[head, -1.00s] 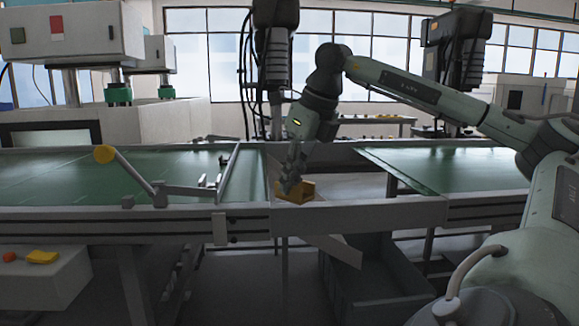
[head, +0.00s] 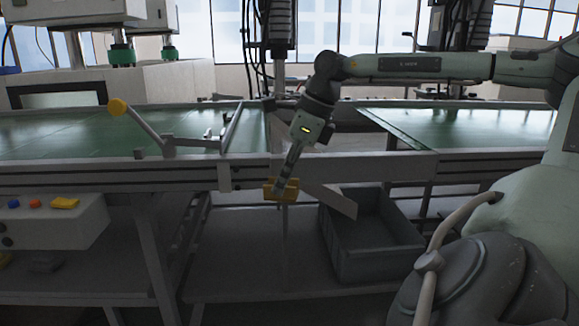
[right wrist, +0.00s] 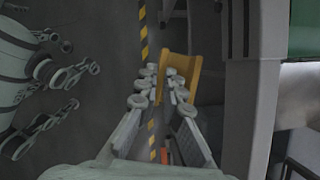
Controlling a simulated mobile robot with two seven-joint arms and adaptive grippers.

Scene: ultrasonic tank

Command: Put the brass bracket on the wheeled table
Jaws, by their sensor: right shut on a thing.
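The brass bracket (head: 270,189) is a small yellow-brown channel-shaped piece. My right gripper (head: 283,181) is shut on it and holds it in the air in front of the conveyor's front rail. In the right wrist view the bracket (right wrist: 182,75) sits at the fingertips of the right gripper (right wrist: 159,88), its far end sticking out beyond them. My left gripper (right wrist: 75,92) shows at the left of the right wrist view, its fingers apart and empty; it is out of the head view. I cannot pick out a wheeled table in these views.
The conveyor's front rail (head: 350,171) runs behind the bracket. A grey crate (head: 375,262) stands below on a low shelf (head: 250,285). A control box (head: 50,228) with buttons is at lower left.

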